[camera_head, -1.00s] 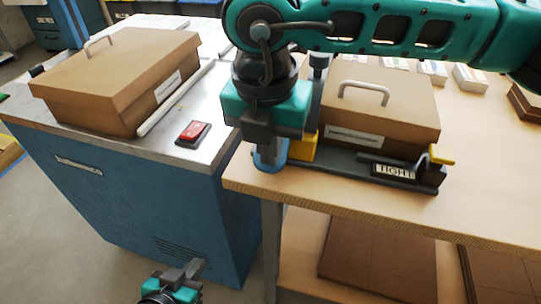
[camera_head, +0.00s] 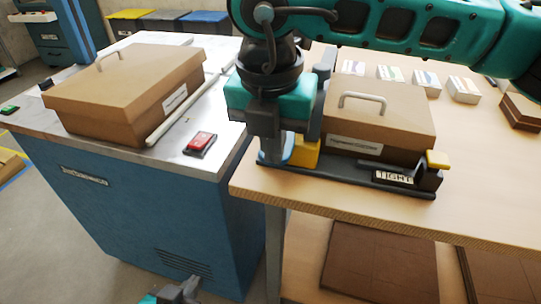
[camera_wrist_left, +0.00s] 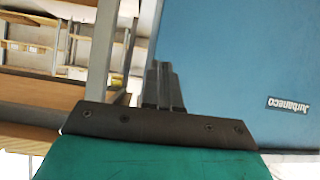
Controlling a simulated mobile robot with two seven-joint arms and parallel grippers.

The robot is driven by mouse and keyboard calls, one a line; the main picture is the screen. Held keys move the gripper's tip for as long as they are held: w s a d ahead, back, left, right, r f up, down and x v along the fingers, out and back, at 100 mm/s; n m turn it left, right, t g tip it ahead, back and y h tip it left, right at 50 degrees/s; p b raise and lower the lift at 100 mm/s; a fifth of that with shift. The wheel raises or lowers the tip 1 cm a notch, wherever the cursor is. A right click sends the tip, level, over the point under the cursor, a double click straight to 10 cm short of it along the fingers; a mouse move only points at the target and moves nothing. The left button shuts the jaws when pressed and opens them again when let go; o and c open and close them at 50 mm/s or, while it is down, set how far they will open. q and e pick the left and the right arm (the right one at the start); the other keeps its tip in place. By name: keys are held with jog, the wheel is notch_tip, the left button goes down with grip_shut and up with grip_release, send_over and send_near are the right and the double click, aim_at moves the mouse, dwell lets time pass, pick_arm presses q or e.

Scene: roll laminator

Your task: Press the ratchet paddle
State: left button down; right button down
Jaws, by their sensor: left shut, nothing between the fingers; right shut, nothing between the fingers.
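A dark clamp base (camera_head: 345,176) with a sign reading "TIGHT" (camera_head: 394,177) lies along the front of the right table. A yellow tab (camera_head: 438,159) sticks up at its right end, and a yellow block (camera_head: 305,152) stands near its left end. A blue upright part (camera_head: 271,150) is at the left end; I cannot tell which part is the ratchet paddle. My right gripper (camera_head: 266,124) is shut, pointing down just above the blue part; contact is unclear. My left gripper (camera_head: 187,288) is shut and empty, low before the blue cabinet. Its fingers show in the left wrist view (camera_wrist_left: 163,82).
A brown lidded box (camera_head: 378,112) sits behind the base. Another lidded box (camera_head: 125,90) and a red button (camera_head: 200,142) are on the metal-topped blue cabinet (camera_head: 140,205). Small card stacks (camera_head: 425,82) lie farther back. Brown boards (camera_head: 380,262) lie on the shelf below.

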jog(key=s+a+r, duration=0.1)
jog(key=s+r, duration=0.2)
jog(key=r, duration=0.7)
jog(key=shift+r+p, duration=0.15)
jog(key=shift+p, duration=0.15)
jog(key=shift+s+a, duration=0.1)
jog(key=shift+s, duration=0.1)
dwell(1.2)
